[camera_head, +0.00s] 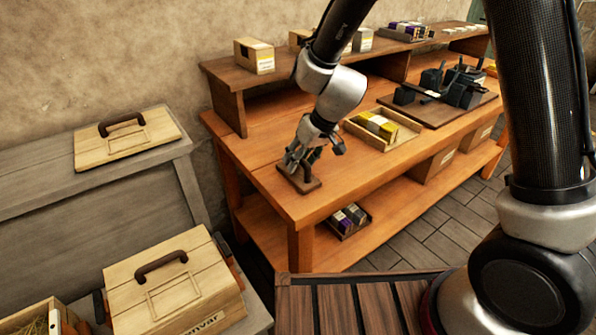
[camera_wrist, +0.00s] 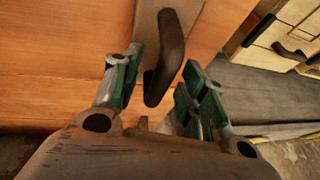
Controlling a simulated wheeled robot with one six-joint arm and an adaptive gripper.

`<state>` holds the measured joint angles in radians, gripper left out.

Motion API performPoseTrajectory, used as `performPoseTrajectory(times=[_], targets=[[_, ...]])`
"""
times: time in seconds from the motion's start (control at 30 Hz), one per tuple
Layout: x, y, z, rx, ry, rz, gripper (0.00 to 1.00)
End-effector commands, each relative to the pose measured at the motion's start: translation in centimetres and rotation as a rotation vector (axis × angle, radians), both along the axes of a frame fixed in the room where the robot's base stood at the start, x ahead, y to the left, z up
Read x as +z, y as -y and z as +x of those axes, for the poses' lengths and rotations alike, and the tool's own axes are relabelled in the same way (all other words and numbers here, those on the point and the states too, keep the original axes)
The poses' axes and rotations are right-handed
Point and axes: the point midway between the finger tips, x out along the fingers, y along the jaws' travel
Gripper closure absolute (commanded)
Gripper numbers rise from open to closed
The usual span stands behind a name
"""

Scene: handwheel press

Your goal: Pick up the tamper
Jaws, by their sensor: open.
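The tamper (camera_head: 312,185) is a small flat brown wooden block with a dark upright handle, near the left front corner of the orange wooden bench. In the wrist view its dark handle (camera_wrist: 173,50) stands between my finger pads, with part of the paler block behind it. My gripper (camera_head: 301,158) is over the tamper, pointing down, and hides part of it. In the wrist view my gripper (camera_wrist: 163,66) is open, with one green-padded finger on each side of the handle. A gap shows at the left finger; contact at the right cannot be told.
A shallow wooden tray (camera_head: 407,133) with yellow boxes and a dark press (camera_head: 455,90) on a board stand farther right on the bench (camera_head: 270,130). A raised shelf with boxes runs behind. A grey table with a handled wooden lid (camera_head: 125,140) is at left.

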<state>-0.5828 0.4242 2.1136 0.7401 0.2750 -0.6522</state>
Motion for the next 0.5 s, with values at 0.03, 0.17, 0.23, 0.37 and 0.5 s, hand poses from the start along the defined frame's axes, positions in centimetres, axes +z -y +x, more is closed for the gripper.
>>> performPoseTrajectory(times=[0.03,0.17,0.23,0.37,0.5], targets=[[-0.29,-0.12,0.08,0.000,0.000,0.000,0.57],[-0.41,-0.17,0.11,0.002,0.001,0.000,0.57],[-0.39,-0.16,0.10,0.001,0.000,0.000,0.57],[-0.38,-0.15,0.09,0.001,0.000,0.000,0.76],[-0.37,-0.15,0.09,0.001,0.000,0.000,1.00]])
